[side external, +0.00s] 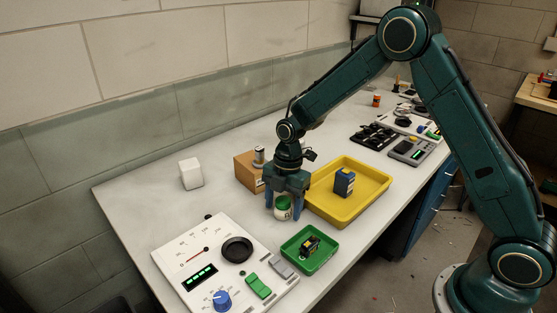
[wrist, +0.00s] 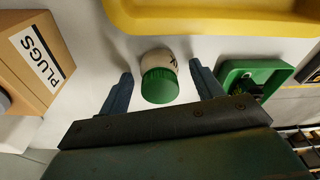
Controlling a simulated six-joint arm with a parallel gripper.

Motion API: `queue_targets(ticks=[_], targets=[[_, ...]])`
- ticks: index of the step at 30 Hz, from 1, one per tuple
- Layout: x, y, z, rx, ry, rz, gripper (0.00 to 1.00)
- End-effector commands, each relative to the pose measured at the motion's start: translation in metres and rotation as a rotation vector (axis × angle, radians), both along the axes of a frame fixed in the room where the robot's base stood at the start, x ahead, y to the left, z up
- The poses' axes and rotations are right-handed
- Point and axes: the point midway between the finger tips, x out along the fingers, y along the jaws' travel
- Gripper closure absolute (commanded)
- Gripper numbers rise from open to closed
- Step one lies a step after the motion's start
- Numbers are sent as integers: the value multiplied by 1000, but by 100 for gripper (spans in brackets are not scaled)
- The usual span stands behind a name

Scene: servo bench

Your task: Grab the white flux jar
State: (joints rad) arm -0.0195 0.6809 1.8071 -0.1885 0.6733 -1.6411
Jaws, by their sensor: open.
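The white flux jar (side external: 282,212) has a green lid and stands upright on the bench. In the wrist view, the jar (wrist: 160,77) shows its green lid and part of a dark mark on its white side. My gripper (side external: 283,209) is over the jar, pointing down. In the wrist view, my gripper (wrist: 160,78) is open, with one blue finger on each side of the jar. A gap shows between each finger and the jar.
A yellow tray (side external: 375,202) with a blue servo (side external: 344,182) stands right of the jar. A green tray (side external: 325,262) holds a dark servo with yellow. A cardboard PLUGS box (wrist: 35,62) stands close by. A white block (side external: 191,173) and a control panel (side external: 205,240) lie left.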

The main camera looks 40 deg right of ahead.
Motion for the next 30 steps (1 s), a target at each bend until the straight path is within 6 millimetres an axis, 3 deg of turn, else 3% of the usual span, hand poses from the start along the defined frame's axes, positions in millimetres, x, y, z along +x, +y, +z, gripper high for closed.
queue_targets(ticks=[2,9,22,30], targets=[[0,0,0,0,0,0,39],[0,0,0,0,0,0,84],[1,0,7,1,-3,0,84],[1,0,36,0,-6,-1,84]])
